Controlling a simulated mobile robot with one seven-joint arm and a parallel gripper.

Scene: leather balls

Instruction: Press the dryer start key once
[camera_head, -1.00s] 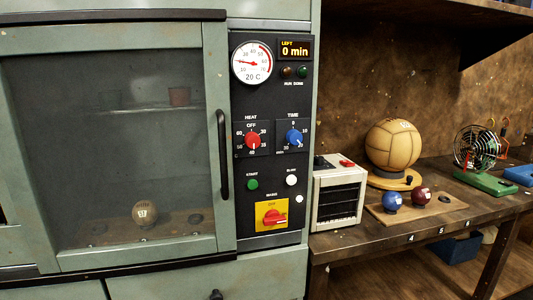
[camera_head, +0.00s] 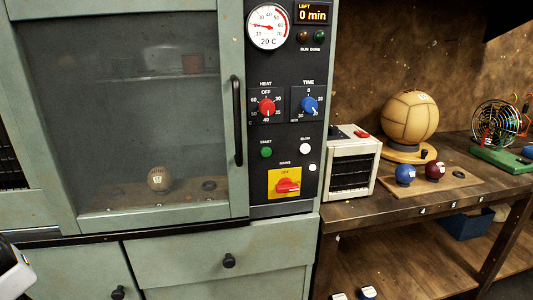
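The dryer's green round start key (camera_head: 266,152) sits on the black control panel (camera_head: 258,182), under the label START and below the red heat knob (camera_head: 267,106). It looks unlit. The display (camera_head: 312,14) reads LEFT 0 min, and the RUN lamp (camera_head: 303,37) and DONE lamp (camera_head: 319,37) look dark. The red main switch (camera_head: 288,186) is on a yellow plate. The dryer door (camera_head: 236,120) is closed, with a numbered ball (camera_head: 159,179) behind its glass. A white and black part, seemingly of my arm, shows at the lower left edge. My gripper's fingers are not in view.
The blue time knob (camera_head: 310,105) and a white key (camera_head: 305,146) are beside the start key. The black door handle (camera_head: 238,120) stands out left of the panel. A small heater-like box (camera_head: 352,165) and several balls are on the bench to the right.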

